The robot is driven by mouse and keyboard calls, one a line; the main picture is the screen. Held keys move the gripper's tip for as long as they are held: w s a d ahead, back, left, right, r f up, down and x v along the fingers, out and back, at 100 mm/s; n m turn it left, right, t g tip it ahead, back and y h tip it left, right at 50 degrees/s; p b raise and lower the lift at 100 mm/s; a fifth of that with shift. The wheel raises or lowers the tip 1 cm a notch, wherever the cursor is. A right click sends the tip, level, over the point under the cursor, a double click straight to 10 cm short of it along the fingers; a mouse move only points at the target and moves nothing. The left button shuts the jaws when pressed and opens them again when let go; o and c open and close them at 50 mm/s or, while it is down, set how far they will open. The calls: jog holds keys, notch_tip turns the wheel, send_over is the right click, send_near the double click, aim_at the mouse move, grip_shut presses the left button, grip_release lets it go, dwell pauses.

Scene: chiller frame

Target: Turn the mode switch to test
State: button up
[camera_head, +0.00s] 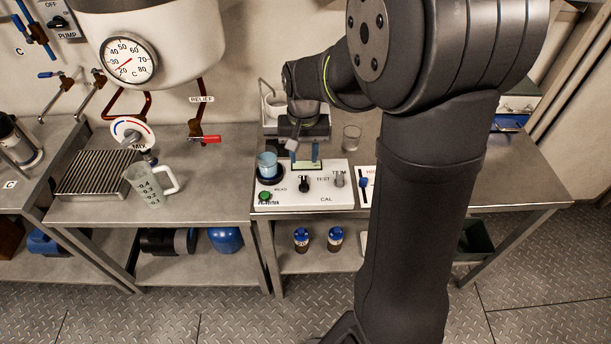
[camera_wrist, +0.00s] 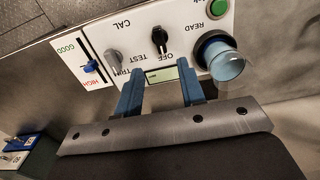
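The mode switch is a black knob (camera_head: 304,184) on the white instrument panel (camera_head: 300,199), with OFF, TEST and CAL printed around it. It also shows in the wrist view (camera_wrist: 159,40), where its pointer seems to face the OFF side; the exact setting is hard to read. My gripper (camera_head: 305,156) is over the panel's back part. In the wrist view its two blue fingers (camera_wrist: 160,84) are apart with nothing held. The small greenish display (camera_wrist: 162,74) shows between the fingertips. The fingers are apart from the knob, on its back side.
A grey TRIM knob (camera_head: 339,178) is right of the switch. A blue slider (camera_head: 364,183) stands farther right. A clear cup with blue liquid (camera_head: 268,165) sits left, above a green button (camera_head: 265,196). A glass beaker (camera_head: 351,138) stands behind. A measuring jug (camera_head: 150,184) is on the left bench.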

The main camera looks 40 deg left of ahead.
aim_at(304, 181)
notch_tip(304, 181, down, 10)
jog(key=shift+r, duration=0.15)
jog(key=shift+c, duration=0.3)
grip_shut()
